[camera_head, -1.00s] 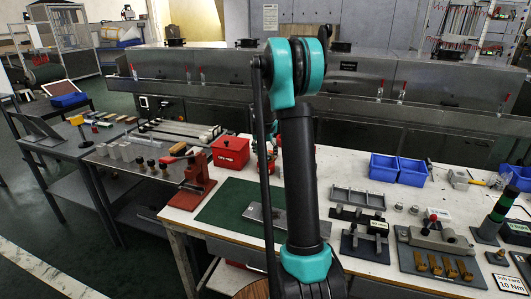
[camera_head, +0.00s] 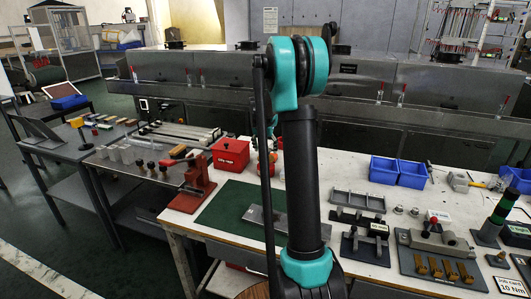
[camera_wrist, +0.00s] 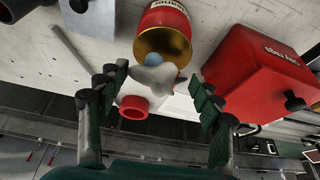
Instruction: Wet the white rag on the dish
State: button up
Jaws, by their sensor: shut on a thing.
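In the wrist view, my gripper (camera_wrist: 160,82) has its two green padded fingers on either side of a crumpled whitish rag (camera_wrist: 152,78), closed on it. The rag lies against the brass-coloured dish end (camera_wrist: 150,43) of a red labelled can (camera_wrist: 163,17) and overlaps its edge. I cannot tell how firmly they touch. A small pale blue thing (camera_wrist: 152,58) shows between rag and dish.
A red lidded bin (camera_wrist: 250,75) stands close beside the can; it also shows in the head view (camera_head: 230,153). A red ring-shaped part (camera_wrist: 133,107) is near the left finger. A red press (camera_head: 198,185), blue bins (camera_head: 398,171) and metal fixtures (camera_head: 357,200) stand on the white bench.

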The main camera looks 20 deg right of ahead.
aim_at(266, 147)
jog(key=shift+r, duration=1.7)
